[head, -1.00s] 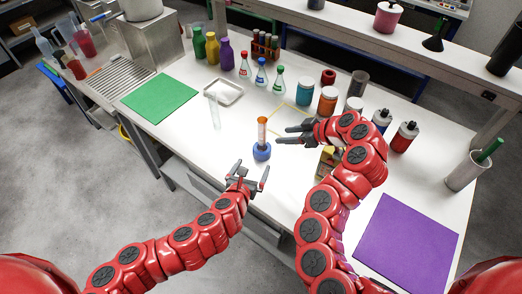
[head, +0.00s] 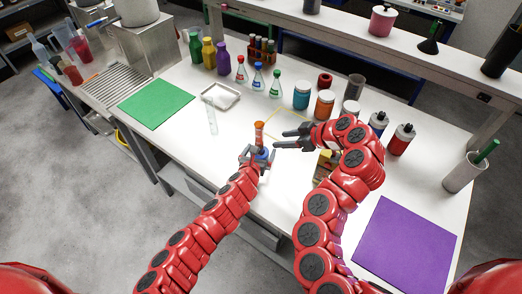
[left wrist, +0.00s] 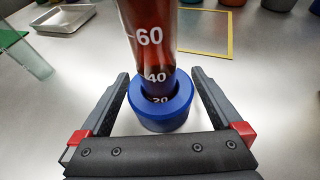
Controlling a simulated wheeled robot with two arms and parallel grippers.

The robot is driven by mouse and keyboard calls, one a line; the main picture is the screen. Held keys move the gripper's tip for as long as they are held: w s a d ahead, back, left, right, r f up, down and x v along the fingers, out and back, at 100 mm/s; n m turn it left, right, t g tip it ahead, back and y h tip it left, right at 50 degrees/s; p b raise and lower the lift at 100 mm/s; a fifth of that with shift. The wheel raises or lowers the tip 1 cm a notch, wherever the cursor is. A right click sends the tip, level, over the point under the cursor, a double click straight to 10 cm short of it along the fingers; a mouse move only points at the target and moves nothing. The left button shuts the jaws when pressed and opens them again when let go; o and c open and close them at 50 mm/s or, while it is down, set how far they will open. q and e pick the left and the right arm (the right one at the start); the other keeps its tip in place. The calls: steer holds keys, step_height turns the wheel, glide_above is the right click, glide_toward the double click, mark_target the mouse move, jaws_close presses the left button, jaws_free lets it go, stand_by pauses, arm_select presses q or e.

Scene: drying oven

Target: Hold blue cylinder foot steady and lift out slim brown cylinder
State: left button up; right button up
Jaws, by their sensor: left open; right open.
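The slim brown cylinder (head: 259,133) stands upright in the blue cylinder foot (head: 264,155) on the white table. In the left wrist view the brown cylinder (left wrist: 150,45) carries white graduation marks, and its lower end sits inside the round blue foot (left wrist: 162,117). My left gripper (head: 258,157) is open, with one finger on each side of the foot; in the left wrist view its fingers (left wrist: 161,88) show gaps to the foot. My right gripper (head: 292,138) is open and empty, to the right of the brown cylinder and apart from it.
A yellow square frame (head: 288,124) lies behind my right gripper. Bottles and flasks (head: 258,78) stand at the back. A green mat (head: 155,99) and a purple mat (head: 405,248) lie at the sides.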

arm_select(q)
steer(key=shift+w+d+f, duration=0.15)
steer(key=shift+w, duration=0.15)
steer(key=c, duration=1.2)
steer(key=shift+c, duration=0.2)
